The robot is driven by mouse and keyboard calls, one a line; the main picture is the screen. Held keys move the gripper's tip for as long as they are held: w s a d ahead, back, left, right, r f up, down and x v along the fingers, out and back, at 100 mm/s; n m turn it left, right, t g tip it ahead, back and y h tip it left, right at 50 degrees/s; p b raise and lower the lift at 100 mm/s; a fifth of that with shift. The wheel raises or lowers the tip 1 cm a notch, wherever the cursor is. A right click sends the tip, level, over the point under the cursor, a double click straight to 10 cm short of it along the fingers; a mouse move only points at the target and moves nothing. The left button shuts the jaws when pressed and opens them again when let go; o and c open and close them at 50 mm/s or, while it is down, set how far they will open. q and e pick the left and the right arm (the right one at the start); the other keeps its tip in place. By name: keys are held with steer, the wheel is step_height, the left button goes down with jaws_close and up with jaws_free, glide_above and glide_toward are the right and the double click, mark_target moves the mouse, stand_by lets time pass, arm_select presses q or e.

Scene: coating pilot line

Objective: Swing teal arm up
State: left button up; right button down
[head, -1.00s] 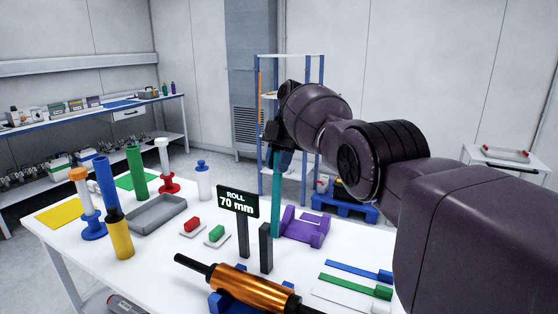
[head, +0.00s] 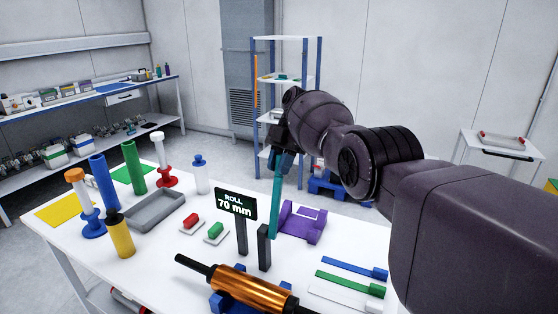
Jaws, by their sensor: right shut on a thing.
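The teal arm (head: 276,200) stands nearly upright at the middle of the white table, its top leaning slightly right. My right gripper (head: 282,150) is shut on its upper end; the dark fingers and my wrist partly hide that end. The teal arm's foot is close to a dark grey post (head: 264,248) and the purple cradle (head: 302,222); I cannot tell what it is joined to. A copper roll (head: 250,290) with black shaft ends lies in front on a blue support (head: 226,302). My left gripper is out of view.
A black sign (head: 236,204) reading "ROLL 70 mm" stands left of the teal arm. Blue (head: 350,268) and green (head: 345,283) flat bars lie at right. A grey tray (head: 156,212) and several upright cylinders fill the left. A shelf rack (head: 318,80) stands behind.

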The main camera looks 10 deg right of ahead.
steer(key=shift+w+d+r, duration=0.1)
steer(key=shift+r, duration=0.05)
steer(key=c, duration=1.1)
jaws_free()
steer(key=shift+o, duration=0.8)
steer(key=shift+f, duration=0.25)
